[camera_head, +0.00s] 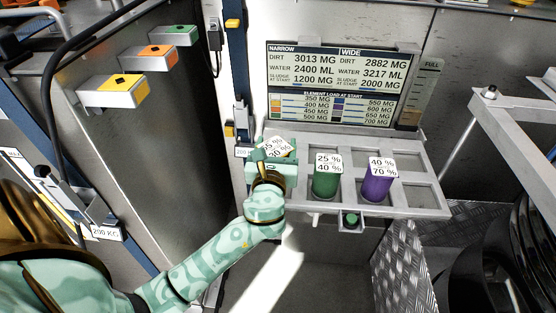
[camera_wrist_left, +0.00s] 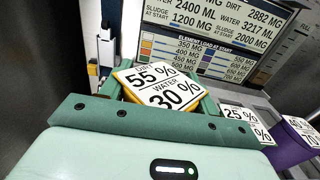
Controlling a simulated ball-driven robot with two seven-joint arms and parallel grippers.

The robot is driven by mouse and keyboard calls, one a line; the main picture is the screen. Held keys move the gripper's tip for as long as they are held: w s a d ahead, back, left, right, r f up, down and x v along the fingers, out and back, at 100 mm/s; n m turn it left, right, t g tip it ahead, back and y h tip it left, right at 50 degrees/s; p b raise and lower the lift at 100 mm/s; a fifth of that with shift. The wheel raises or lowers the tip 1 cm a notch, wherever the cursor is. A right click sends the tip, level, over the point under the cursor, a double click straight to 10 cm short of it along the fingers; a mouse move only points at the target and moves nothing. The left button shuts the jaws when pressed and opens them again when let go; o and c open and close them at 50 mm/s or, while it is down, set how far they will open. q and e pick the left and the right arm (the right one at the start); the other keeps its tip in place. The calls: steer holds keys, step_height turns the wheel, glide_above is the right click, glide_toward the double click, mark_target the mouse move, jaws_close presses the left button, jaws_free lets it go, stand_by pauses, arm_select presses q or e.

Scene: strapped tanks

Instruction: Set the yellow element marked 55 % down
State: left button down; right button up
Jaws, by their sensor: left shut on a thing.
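The yellow element (camera_wrist_left: 157,85), labelled 55 % and WATER 30 %, sits between the fingers of my left gripper (camera_wrist_left: 160,95), its yellow rim showing around the white top. In the head view its tilted white label (camera_head: 277,147) shows above my left gripper (camera_head: 270,160), which is shut on it at the left end of the grey rack (camera_head: 432,197). The gripper hides the element's lower part, so I cannot tell whether it touches the rack. My right gripper is not in view.
A green element (camera_head: 325,183) marked 25 % and 40 % and a purple element (camera_head: 377,187) marked 40 % and 70 % stand in the rack. The rack's right compartments look empty. A data board (camera_head: 330,85) stands behind. Yellow, orange and green blocks (camera_head: 114,91) project from the left panel.

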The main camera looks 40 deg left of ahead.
arm_select(q)
steer(key=f+b, duration=0.2)
steer(key=f, duration=0.1)
steer(key=w+f+b, duration=0.1)
steer(key=f, duration=0.1)
steer(key=shift+a, duration=0.3)
steer(key=shift+r, duration=0.3)
steer(key=shift+s+r, duration=0.1)
steer(key=shift+s, duration=0.05)
steer(key=shift+c, duration=1.9)
jaws_free()
